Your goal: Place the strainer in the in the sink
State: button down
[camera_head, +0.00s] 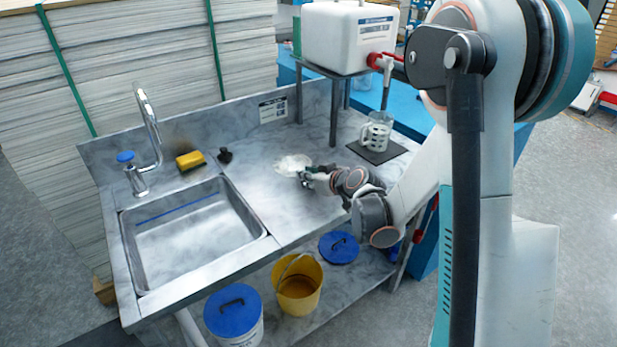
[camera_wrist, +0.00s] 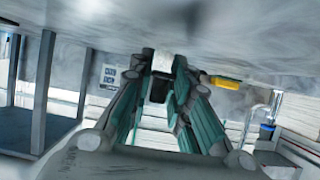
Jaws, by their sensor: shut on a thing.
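The strainer (camera_head: 292,164) looks like a small, pale, round piece on the bare metal counter, right of the sink. My gripper (camera_head: 304,177) is at its near right edge, low over the counter, and is shut on it. In the wrist view, my gripper's fingers (camera_wrist: 163,64) close around a small pale part between their tips; the rest of the strainer cannot be made out there. The sink (camera_head: 190,240) is an empty rectangular basin to the left, with a blue line along its back wall.
A tall faucet (camera_head: 150,130) stands behind the sink. A clear jug (camera_head: 376,132) stands on a dark mat at right. Buckets (camera_head: 298,288) stand on the lower shelf.

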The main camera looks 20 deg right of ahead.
jog(key=c, duration=1.5)
grip_release()
jog(key=shift+f, duration=0.1)
